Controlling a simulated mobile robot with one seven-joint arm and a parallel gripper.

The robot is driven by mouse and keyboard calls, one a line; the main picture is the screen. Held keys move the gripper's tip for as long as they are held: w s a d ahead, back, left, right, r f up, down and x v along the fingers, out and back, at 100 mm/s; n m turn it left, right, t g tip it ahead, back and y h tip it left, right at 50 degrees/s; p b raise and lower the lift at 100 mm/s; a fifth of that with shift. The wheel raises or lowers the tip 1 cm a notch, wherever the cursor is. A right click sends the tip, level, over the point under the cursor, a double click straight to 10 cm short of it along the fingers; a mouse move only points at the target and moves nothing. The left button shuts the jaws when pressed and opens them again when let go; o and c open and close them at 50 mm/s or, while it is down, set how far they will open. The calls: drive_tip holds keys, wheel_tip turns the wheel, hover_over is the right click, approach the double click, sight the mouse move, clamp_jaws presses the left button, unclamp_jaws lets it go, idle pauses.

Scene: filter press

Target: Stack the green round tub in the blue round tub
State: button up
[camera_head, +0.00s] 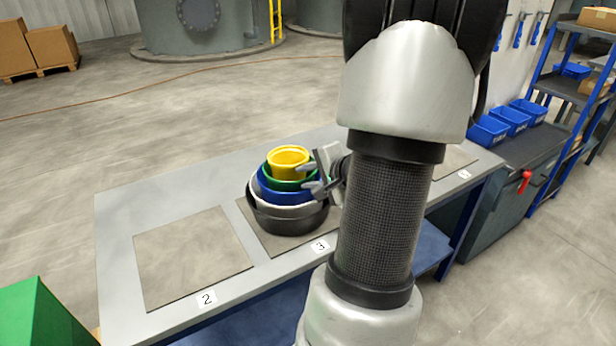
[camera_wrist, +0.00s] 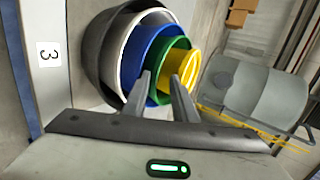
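The green round tub (camera_head: 286,185) sits in the blue round tub (camera_head: 281,196), with the green rim standing above the blue one. A yellow tub (camera_head: 288,162) sits inside the green tub. My gripper (camera_head: 309,177) is at the right side of the stack, tilted, with its fingers spread. In the wrist view my gripper (camera_wrist: 163,74) has one finger over the blue-green border and the other near the green-yellow border. The green tub (camera_wrist: 164,92) shows between them. I cannot tell whether the fingers touch it.
The blue tub rests in a white tub (camera_head: 285,211), inside a black tub (camera_head: 290,226), on the mat by label 3. The mat by label 2 (camera_head: 190,258) is empty. My arm hides the table's middle right. Blue bins (camera_head: 510,118) stand on a bench at right.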

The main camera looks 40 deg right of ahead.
drive_tip(key=shift+r, duration=0.1)
drive_tip(key=p+v, duration=0.1)
drive_tip(key=v, duration=1.1)
drive_tip(key=shift+p, duration=0.35)
